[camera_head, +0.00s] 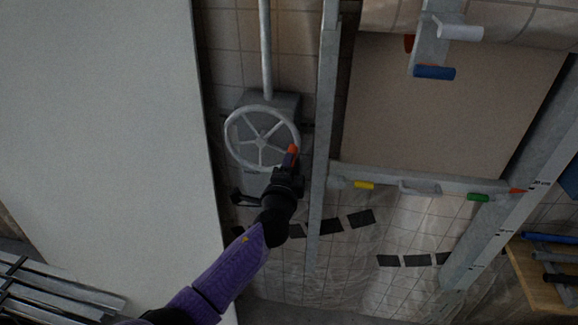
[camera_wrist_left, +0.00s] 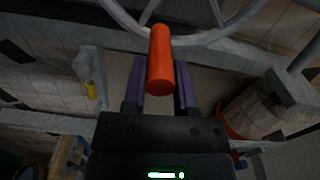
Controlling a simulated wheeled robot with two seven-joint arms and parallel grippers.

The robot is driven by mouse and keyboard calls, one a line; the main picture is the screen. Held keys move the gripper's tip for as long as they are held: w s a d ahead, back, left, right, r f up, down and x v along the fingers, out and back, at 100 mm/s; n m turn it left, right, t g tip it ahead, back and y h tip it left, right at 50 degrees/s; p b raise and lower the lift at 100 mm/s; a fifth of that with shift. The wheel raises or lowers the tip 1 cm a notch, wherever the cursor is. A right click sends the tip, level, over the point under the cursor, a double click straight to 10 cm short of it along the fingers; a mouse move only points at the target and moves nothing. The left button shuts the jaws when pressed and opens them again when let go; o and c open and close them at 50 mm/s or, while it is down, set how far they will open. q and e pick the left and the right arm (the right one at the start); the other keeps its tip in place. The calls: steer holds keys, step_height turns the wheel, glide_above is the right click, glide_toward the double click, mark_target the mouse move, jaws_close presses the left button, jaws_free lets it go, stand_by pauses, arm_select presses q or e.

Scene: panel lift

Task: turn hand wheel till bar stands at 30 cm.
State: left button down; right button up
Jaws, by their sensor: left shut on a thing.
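The grey spoked hand wheel (camera_head: 262,142) is on a grey gearbox at the wall. Its orange handle (camera_head: 292,150) sits at the rim's right side. My left gripper (camera_head: 290,165) is shut on this handle; in the wrist view the orange handle (camera_wrist_left: 160,62) stands between its two purple fingers (camera_wrist_left: 160,85). The horizontal bar (camera_head: 440,185) spans between two metal posts below a tan panel (camera_head: 440,105). A red pointer (camera_head: 517,190) at its right end is close to a mark on the right post (camera_head: 510,222); the label is too small to read surely. My right gripper is out of view.
A large pale board (camera_head: 110,120) stands to the left of the wheel. The left post (camera_head: 322,130) is just right of it. Yellow (camera_head: 364,185) and green (camera_head: 478,197) grips are on the bar. A wooden table (camera_head: 535,280) with blue pieces is at lower right.

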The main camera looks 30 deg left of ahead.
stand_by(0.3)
arm_select(q)
steer(key=shift+c, duration=2)
jaws_free()
steer(key=v, duration=1)
steer(key=s+f+n+g+h+b, duration=0.1)
steer(key=s+f+g+b, duration=0.25)
steer(key=f, duration=0.95)
steer(key=s+f+n+g+h+b, duration=0.1)
steer(key=s+f+n+g+b, duration=0.2)
steer(key=f, duration=1)
steer(key=s+f+g+h+b, duration=0.1)
steer(key=s+f+g+b, duration=0.3)
steer(key=f, duration=0.9)
steer(key=s+d+f+n+g+h+b, duration=0.1)
steer(key=s+f+n+g+b, duration=0.2)
steer(key=s+f, duration=0.7)
steer(key=s+d+f+n+g+b, duration=0.2)
steer(key=s+f+b, duration=0.4)
steer(key=s+f, duration=0.5)
steer(key=s+n+g, duration=0.1)
steer(key=s+n, duration=0.1)
steer(key=s, duration=0.5)
steer(key=shift+h, duration=0.4)
